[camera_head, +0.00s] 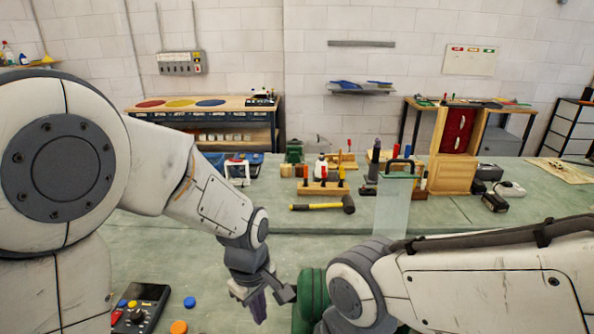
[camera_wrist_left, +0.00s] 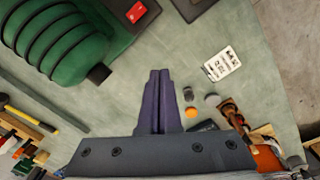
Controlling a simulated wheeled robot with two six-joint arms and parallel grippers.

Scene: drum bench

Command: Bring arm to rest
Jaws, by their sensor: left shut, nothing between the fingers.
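My left arm comes in from the left in the head view. Its gripper (camera_head: 258,308) points down over the bench front, empty. In the left wrist view, the two purple fingers of the left gripper (camera_wrist_left: 158,78) lie side by side, shut with nothing between them. A green ribbed body (camera_wrist_left: 62,42) lies up and left of the fingers in that view. It also shows as a green shape (camera_head: 312,298) right of the gripper in the head view, partly hidden by my right arm. My right arm reaches in from the right; its gripper is not visible.
A dark control box (camera_head: 140,306), a blue cap (camera_head: 189,302) and an orange cap (camera_head: 179,327) lie left of the left gripper. The green bench top (camera_head: 190,255) is bare behind the caps.

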